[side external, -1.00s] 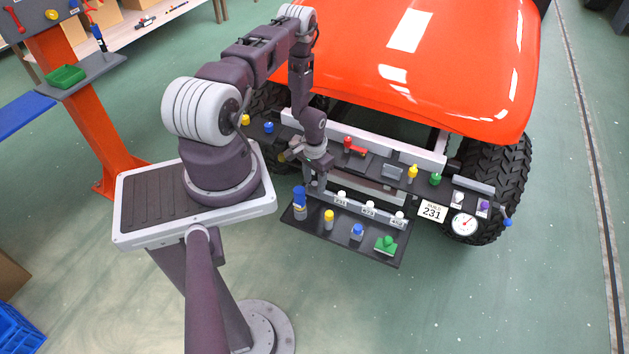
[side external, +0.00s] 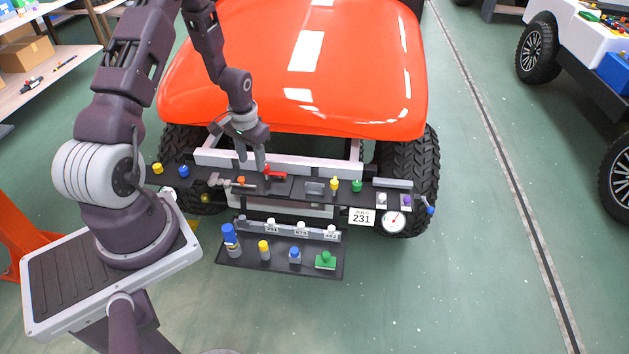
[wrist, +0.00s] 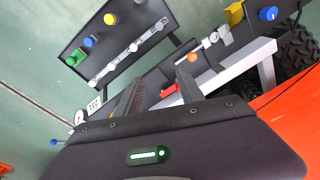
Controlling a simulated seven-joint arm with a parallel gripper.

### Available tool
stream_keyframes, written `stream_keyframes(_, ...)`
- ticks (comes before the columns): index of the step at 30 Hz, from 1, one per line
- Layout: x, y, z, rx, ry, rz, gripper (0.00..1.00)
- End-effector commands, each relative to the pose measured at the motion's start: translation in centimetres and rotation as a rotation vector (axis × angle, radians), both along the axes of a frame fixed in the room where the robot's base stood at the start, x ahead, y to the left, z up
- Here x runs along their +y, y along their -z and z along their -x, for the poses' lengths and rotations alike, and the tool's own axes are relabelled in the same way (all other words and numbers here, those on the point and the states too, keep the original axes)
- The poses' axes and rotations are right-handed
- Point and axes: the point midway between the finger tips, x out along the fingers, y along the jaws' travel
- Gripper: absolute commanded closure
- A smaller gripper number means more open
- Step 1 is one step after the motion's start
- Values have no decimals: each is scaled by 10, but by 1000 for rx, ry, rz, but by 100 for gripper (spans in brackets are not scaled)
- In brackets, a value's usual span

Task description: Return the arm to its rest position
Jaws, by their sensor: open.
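My gripper (side external: 254,165) is open with nothing between its fingers. It points down over the left part of the dark upper shelf on the front of the orange cart, close to a red part (side external: 274,174). I cannot tell whether its fingertips touch anything. In the wrist view my two fingers (wrist: 160,94) are spread apart, with the red part (wrist: 168,91) seen between them.
The upper shelf (side external: 295,187) carries several coloured knobs and a gauge (side external: 393,222) at its right. A lower tray (side external: 325,244) holds a blue-topped cylinder (side external: 231,240), a yellow peg (side external: 264,250) and a green stamp (side external: 325,260). Open floor (side external: 480,250) lies to the right.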

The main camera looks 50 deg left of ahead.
Motion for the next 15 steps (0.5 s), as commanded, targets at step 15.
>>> stream_keyframes(15,-242,-323,99,-352,311,-55,55)
